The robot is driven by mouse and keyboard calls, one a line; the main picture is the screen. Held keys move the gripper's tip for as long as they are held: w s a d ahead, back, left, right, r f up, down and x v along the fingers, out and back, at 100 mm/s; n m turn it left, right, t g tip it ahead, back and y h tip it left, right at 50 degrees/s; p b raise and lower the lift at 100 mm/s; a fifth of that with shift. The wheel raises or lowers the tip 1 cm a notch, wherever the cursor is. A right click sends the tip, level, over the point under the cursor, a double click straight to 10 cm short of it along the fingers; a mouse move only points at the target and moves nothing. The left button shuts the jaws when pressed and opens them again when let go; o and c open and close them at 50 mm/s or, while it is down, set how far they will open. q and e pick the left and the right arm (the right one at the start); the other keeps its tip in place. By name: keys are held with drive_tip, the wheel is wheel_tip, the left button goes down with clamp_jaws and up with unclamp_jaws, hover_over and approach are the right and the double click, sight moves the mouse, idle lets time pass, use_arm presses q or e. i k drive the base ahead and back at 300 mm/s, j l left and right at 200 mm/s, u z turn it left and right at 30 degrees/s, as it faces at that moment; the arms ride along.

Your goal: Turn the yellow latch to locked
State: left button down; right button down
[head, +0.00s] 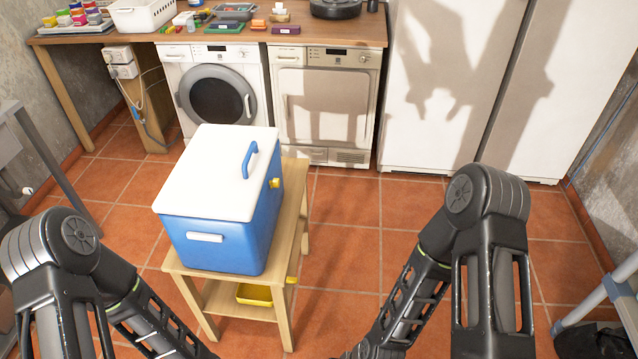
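A blue cooler box (224,243) with a white lid (215,172) stands on a small wooden table (293,222) in the head view. The lid lies shut on the box and has a blue handle (250,160). A small yellow latch (275,183) sits on the cooler's right side, just below the lid; its exact turn is too small to tell. My arms come in from the lower left and lower right, and both run out of the bottom of the picture. Neither gripper shows.
A yellow tray (255,295) lies on the table's lower shelf, and a small yellow piece (292,281) is at its front right leg. A washer (215,95) and dryer (325,105) stand behind under a cluttered counter (340,30). The tiled floor right of the table is clear.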

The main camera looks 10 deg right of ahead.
sight(275, 182)
drive_tip(key=i+l+u, duration=0.1)
drive_tip(key=u, duration=0.35)
drive_tip(key=l+u, duration=0.2)
drive_tip(key=u, duration=0.2)
drive_tip(key=i+l+u, duration=0.15)
drive_tip(key=l+u, duration=0.3)
drive_tip(key=l, duration=0.75)
drive_tip(key=l+u, duration=0.45)
drive_tip(key=l, duration=1.3)
drive_tip(key=k+l, duration=0.15)
drive_tip(key=l, duration=1.1)
drive_tip(key=k+l+u, duration=0.1)
drive_tip(key=l, duration=0.5)
drive_tip(key=k+l, duration=0.1)
drive_tip(key=l, duration=0.5)
